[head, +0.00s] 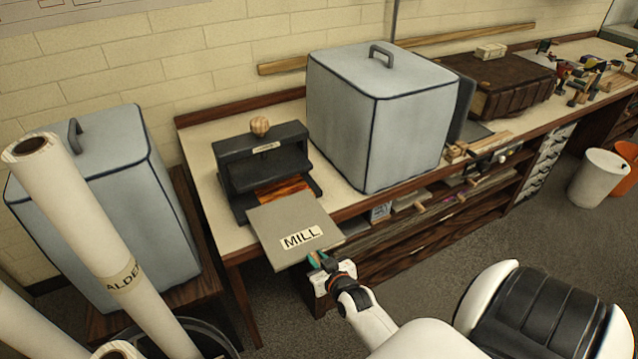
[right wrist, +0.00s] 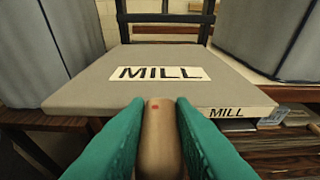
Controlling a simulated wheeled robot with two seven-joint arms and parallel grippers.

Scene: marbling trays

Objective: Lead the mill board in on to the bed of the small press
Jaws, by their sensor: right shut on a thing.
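The mill board (head: 275,246) is a flat grey slab with a white MILL label; it also fills the middle of the right wrist view (right wrist: 80,92). It juts out past the table's front edge, its far edge at the front of the small press. The small black press (head: 235,175) has a wooden knob on top and a reddish-brown bed (head: 285,190), partly hidden by the board. My right gripper (head: 322,262) is at the board's near edge, its green fingers (right wrist: 160,125) shut on a tan grip there. My left gripper is not in view.
A grey covered box (head: 375,120) stands on the table close right of the press. Another covered box (head: 125,190) stands on a lower stand at left, with tall paper rolls (head: 80,215) before it. Open shelves lie under the table (head: 213,215).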

